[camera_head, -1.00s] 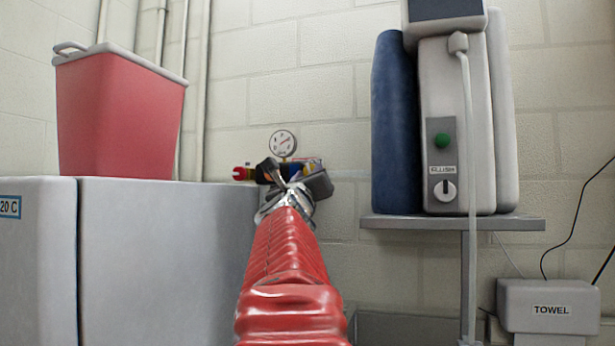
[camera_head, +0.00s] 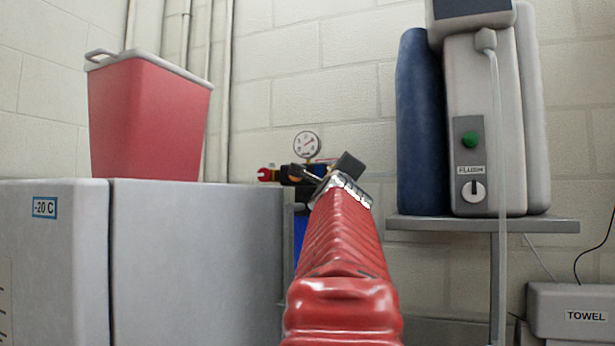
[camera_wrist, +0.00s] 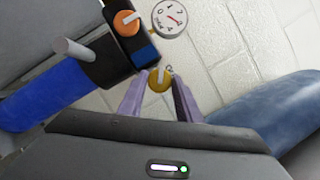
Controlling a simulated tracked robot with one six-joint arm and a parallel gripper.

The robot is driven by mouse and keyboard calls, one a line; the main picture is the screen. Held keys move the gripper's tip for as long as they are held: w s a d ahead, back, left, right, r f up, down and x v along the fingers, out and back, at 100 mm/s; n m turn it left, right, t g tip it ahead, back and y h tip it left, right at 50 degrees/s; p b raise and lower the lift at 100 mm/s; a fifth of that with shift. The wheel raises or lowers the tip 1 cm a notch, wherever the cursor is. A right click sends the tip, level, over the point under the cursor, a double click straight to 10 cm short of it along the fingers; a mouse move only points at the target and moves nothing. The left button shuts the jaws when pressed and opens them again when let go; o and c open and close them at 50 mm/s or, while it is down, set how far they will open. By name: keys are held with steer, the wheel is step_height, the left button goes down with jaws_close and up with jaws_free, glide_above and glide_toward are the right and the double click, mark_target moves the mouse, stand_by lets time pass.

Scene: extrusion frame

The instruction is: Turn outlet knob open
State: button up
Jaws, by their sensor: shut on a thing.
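A small brass-coloured knob (camera_wrist: 159,81), which looks like the outlet knob, sits between the tips of my gripper (camera_wrist: 158,88) in the wrist view. The pale purple fingers are shut on it, one on each side. The regulator (camera_wrist: 118,45) beside it is dark and blue, with an orange knob (camera_wrist: 126,22) and a round white gauge (camera_wrist: 170,18). A red knob (camera_head: 265,174) shows at the regulator's left end.
A blue cylinder (camera_wrist: 40,103) lies alongside the regulator in the wrist view. A grey cabinet (camera_head: 190,240) with a red bin (camera_head: 148,118) stands to the left. A shelf (camera_head: 400,224) with a blue roll (camera_head: 419,120) and a grey machine (camera_head: 480,100) is at right.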

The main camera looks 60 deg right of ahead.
steer(key=n+y, duration=0.1)
steer(key=n, duration=0.3)
steer(key=n+y, duration=0.2)
steer(key=n, duration=0.1)
steer(key=shift+r+n, duration=0.15)
steer(key=shift+n, duration=0.25)
steer(key=shift+y, duration=0.3)
steer(key=o, duration=1)
steer(key=v, duration=1.3)
steer(key=shift+s+a, duration=0.15)
steer(key=shift+a, duration=0.25)
